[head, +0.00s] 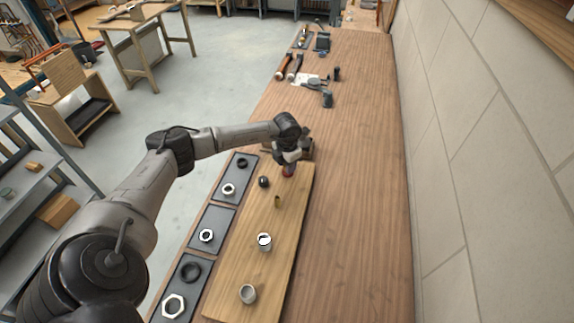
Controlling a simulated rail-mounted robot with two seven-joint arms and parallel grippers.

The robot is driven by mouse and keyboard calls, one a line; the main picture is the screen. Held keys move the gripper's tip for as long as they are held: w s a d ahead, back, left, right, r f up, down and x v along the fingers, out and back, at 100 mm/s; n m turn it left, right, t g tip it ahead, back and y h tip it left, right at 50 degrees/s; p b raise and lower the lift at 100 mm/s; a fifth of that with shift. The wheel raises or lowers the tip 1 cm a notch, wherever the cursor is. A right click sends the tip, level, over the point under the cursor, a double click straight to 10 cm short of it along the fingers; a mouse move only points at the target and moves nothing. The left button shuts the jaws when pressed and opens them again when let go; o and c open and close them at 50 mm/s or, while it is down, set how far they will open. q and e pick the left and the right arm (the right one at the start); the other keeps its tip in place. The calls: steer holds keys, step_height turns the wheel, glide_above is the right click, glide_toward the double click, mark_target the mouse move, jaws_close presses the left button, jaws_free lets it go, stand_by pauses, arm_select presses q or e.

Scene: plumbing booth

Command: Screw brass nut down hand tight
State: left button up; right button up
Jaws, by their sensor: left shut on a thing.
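My left gripper (289,163) is at the far end of a wooden board (236,262), low over a small reddish part (288,171). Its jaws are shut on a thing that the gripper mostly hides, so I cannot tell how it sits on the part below. I cannot make out a brass nut for certain. A small brass-coloured piece (277,201) stands on the board nearer to me, apart from the gripper. My right gripper is not in view.
The board also holds a black round part (264,181), a grey-white fitting (264,243) and a pale cup-like fitting (248,294). Dark trays (221,215) with nuts and rings line its left side. Tools (290,66) lie farther back. The bench (355,180) is clear right of the board, up to the wall.

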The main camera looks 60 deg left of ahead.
arm_select(q)
steer(key=shift+a+f+m+b, duration=0.1)
steer(key=shift+m+b, duration=0.6)
steer(key=shift+m, duration=1.3)
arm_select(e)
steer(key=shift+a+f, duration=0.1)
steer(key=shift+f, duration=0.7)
arm_select(q)
steer(key=shift+m, duration=0.4)
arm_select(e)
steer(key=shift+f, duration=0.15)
arm_select(q)
steer(key=m+b, duration=0.2)
steer(key=m, duration=0.3)
steer(key=shift+f, duration=0.2)
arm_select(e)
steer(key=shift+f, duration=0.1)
